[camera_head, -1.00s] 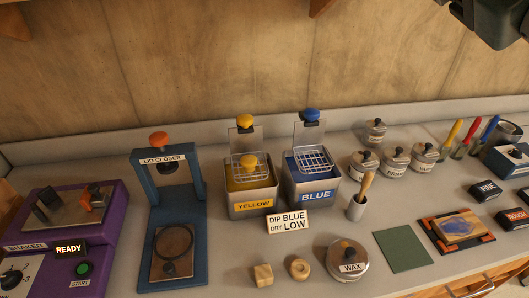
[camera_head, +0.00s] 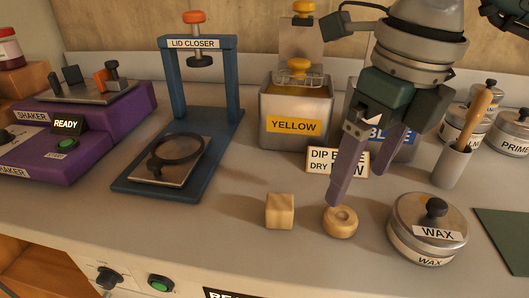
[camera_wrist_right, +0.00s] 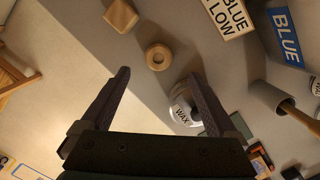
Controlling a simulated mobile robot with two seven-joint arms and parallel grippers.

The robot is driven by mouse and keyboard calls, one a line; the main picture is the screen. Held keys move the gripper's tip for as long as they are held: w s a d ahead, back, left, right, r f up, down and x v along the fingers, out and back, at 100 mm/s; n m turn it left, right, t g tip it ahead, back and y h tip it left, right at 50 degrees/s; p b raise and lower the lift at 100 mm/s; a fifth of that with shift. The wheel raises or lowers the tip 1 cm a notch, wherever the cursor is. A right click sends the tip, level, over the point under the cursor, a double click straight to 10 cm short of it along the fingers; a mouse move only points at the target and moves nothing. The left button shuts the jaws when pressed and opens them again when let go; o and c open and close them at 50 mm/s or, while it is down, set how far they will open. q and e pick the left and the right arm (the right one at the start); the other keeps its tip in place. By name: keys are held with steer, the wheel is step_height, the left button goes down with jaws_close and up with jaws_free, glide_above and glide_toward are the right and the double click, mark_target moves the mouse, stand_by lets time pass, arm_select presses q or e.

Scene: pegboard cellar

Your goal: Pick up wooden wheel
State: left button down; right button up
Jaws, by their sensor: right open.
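The wooden wheel (camera_head: 340,221) is a small, pale round piece with a hole, lying on the grey counter between a wooden cube and the wax tin. My right gripper (camera_head: 362,185) is open and empty, its fingers pointing down above and behind the wheel in the head view. One fingertip overlaps the wheel's edge there; I cannot tell if it touches. In the right wrist view the wheel (camera_wrist_right: 158,56) lies beyond the two spread fingers (camera_wrist_right: 160,77), apart from both. My left gripper is not in view.
The wooden cube (camera_head: 280,211) is just left of the wheel and the wax tin (camera_head: 427,229) just right. Behind stand the dip sign (camera_head: 322,160), the yellow tank (camera_head: 296,110) and a brush cup (camera_head: 451,167). The counter's front edge is close.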

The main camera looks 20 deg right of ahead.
mark_target(343, 216)
steer(key=f, duration=0.7)
steer(key=shift+w+a+f, duration=0.2)
steer(key=shift+w+f, duration=0.15)
steer(key=shift+f, duration=0.05)
steer(key=c, duration=1.4)
steer(key=shift+r, duration=0.15)
